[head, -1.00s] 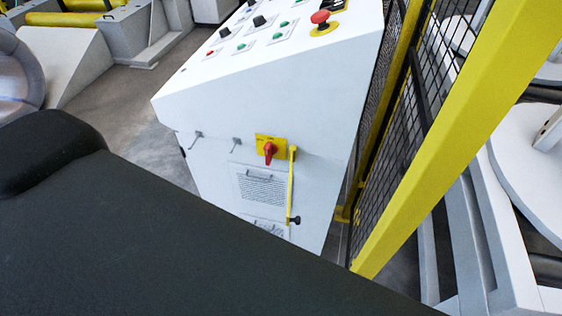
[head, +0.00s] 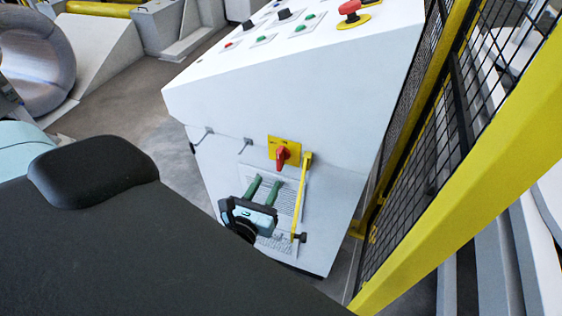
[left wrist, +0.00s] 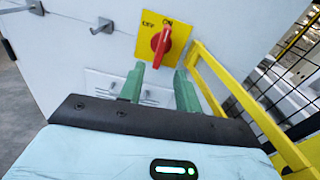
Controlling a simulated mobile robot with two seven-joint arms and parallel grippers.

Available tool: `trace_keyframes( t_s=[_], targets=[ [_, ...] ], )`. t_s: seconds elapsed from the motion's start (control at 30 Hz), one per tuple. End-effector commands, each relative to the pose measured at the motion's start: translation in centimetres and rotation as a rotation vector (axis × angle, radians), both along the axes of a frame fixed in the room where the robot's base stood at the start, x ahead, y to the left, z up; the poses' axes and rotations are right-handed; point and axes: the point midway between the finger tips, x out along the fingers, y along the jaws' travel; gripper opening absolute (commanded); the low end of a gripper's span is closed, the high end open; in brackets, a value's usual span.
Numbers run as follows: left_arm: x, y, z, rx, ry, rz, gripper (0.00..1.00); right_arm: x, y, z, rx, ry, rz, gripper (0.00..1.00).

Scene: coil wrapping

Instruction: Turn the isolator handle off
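The isolator handle (head: 282,158) is a red knob on a yellow plate (head: 291,144) on the front of the white control cabinet. In the left wrist view the red handle (left wrist: 161,45) points up, slightly right, toward the "ON" mark, with "OFF" at the upper left of the plate. My left gripper (head: 265,182) is open and empty, its two green fingers just below the handle and pointing up at it. In the left wrist view the left gripper's fingertips (left wrist: 158,71) lie below the handle, apart from it. My right gripper is not in view.
A yellow bar (head: 301,197) hangs beside the plate on its right, close to the right finger. Two small hooks (head: 246,143) stick out on the left. A yellow mesh fence (head: 430,140) stands right of the cabinet (head: 330,90). The floor at the left (head: 130,95) is clear.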

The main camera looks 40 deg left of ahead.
Motion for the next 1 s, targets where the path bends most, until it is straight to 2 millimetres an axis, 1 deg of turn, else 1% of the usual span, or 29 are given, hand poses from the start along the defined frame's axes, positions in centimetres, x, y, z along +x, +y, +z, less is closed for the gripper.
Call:
trace_keyframes(
  t_s=[0.03,0.1,0.27,0.37,0.7,0.8,1.0],
  targets=[
    [0.2,0.0,0.4,0.044,-0.01,-0.001,0.34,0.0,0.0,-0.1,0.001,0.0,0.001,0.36],
    [0.3,0.1,0.8,0.077,-0.02,0.001,0.34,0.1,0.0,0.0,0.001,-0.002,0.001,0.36],
    [0.5,0.1,1.0,0.086,-0.023,0.002,0.34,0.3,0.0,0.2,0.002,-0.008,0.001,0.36],
    [1.1,0.2,1.1,0.085,-0.025,0.001,0.34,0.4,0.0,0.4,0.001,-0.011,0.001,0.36],
    [5.8,1.4,1.2,0.082,-0.026,0.001,0.34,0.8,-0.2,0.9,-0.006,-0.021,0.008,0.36],
    [6.9,1.6,1.0,0.082,-0.024,0.001,0.34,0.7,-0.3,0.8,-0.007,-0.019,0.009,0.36],
    [7.9,1.9,0.9,0.08,-0.021,0.001,0.34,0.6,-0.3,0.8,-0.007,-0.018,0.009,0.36]
  ],
)
